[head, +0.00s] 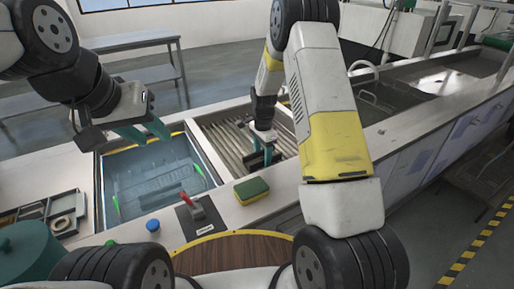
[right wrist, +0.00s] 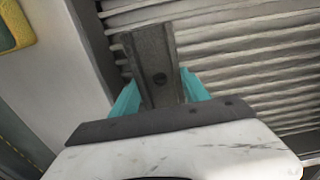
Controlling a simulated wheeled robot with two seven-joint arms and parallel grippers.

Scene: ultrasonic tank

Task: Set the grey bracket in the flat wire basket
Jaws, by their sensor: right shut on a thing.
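The grey bracket (right wrist: 153,62) is a dark channel-shaped piece with a hole, seen in the right wrist view between the teal fingers of my right gripper (right wrist: 157,88). My right gripper (head: 262,154) is shut on it, over the ribbed draining board (head: 224,135). I cannot tell whether the bracket touches the ribs. My left gripper (head: 145,133) is open and empty above the far edge of the blue liquid-filled tank (head: 98,190). A faint rectangular shape with green tabs lies in the tank; I cannot tell if it is the flat wire basket.
A yellow-green sponge (head: 251,190), a red-handled switch (head: 192,207) and a blue knob (head: 153,225) are on the near counter. A tray of parts (head: 62,213) stands left of the tank. A sink basin (head: 385,100) lies to the right.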

